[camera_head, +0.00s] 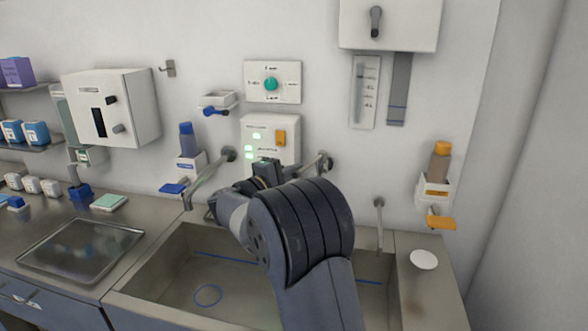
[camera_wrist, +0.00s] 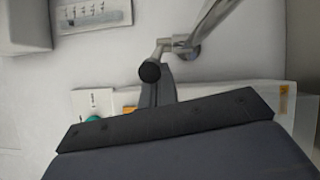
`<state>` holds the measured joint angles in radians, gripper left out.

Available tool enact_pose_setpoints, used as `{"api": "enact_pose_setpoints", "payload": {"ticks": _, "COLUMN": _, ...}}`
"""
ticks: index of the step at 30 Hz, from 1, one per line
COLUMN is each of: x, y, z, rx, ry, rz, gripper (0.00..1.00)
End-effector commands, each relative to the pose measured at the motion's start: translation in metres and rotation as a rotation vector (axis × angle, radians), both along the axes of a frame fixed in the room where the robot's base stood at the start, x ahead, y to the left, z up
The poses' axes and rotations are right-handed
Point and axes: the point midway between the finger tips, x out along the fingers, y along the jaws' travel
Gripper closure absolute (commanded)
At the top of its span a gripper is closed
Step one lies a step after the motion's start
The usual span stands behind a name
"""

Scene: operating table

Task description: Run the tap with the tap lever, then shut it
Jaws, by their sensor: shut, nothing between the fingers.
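A chrome wall tap fitting (camera_head: 325,163) stands right of my gripper (camera_head: 266,172) in the head view, partly hidden by my arm. In the wrist view the fitting (camera_wrist: 185,48) carries a tube and a short lever with a round black knob (camera_wrist: 150,72). My gripper's dark shut fingers (camera_wrist: 156,94) are empty and appear close to the knob; I cannot tell whether they touch it. A curved chrome spout (camera_head: 205,178) reaches from the wall over the sink at the left. No water stream shows there. My arm hides part of the sink.
The steel sink (camera_head: 150,275) lies below, with a blue ring (camera_head: 208,295) in it. A white switch box (camera_head: 262,130) with an orange switch is on the wall behind my gripper. Blue (camera_head: 187,140) and orange (camera_head: 440,160) dispensers flank the sink. A glossy tray (camera_head: 60,270) lies left.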

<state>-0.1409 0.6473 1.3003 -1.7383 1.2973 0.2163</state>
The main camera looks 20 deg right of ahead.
Motion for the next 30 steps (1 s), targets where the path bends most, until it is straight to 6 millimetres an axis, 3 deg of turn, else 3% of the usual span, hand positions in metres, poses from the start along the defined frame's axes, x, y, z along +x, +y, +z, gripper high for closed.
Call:
{"api": "enact_pose_setpoints", "payload": {"ticks": 19, "x": -0.027, "y": -0.020, "z": -0.003, "rx": 0.000, "ry": -0.002, "rz": 0.139, "gripper": 1.00}}
{"api": "enact_pose_setpoints", "payload": {"ticks": 30, "x": -0.030, "y": -0.022, "z": 0.000, "rx": 0.000, "ry": 0.001, "rz": 0.140, "gripper": 1.00}}
